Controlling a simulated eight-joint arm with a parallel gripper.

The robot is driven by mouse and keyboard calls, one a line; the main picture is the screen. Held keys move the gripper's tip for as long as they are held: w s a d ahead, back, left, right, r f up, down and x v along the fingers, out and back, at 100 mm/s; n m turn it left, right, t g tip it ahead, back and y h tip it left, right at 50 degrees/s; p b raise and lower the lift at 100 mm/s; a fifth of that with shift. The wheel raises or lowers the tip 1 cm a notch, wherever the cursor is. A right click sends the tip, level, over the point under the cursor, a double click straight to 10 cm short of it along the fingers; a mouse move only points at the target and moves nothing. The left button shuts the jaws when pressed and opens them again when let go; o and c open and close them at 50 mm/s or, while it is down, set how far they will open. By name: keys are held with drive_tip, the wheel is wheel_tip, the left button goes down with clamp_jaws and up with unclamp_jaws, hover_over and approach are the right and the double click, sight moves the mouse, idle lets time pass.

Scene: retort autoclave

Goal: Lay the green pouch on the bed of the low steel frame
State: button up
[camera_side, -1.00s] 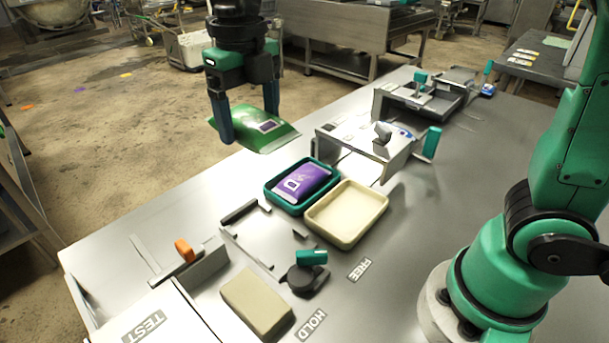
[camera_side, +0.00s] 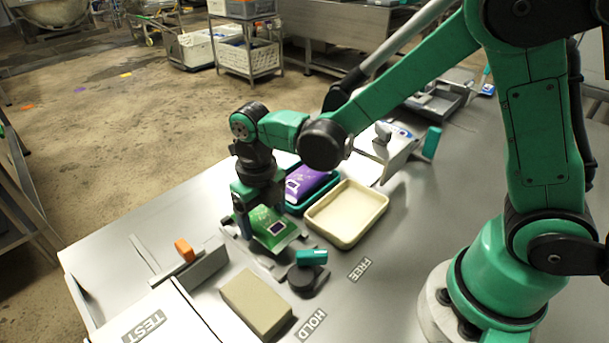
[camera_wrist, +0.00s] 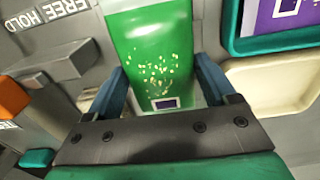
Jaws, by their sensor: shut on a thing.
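The green pouch (camera_side: 268,227) is held in my gripper (camera_side: 252,226), low over the low steel frame (camera_side: 262,264). In the wrist view the pouch (camera_wrist: 152,62) lies between the two blue fingers of my gripper (camera_wrist: 160,88), with a dark-and-white label at its near end. The pouch and my wrist hide most of the frame's bed. I cannot tell whether the pouch touches the bed.
A teal tray (camera_side: 327,186) with a purple pouch (camera_side: 303,182) and an empty cream tray (camera_side: 345,213) sit right of the frame. A dark clamp with a teal handle (camera_side: 311,257), a beige block (camera_side: 257,302) and an orange-handled stop (camera_side: 184,249) stand nearby.

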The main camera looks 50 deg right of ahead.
drive_tip(key=shift+f, duration=0.7)
drive_tip(key=shift+f, duration=0.15)
drive_tip(key=o, duration=1.2)
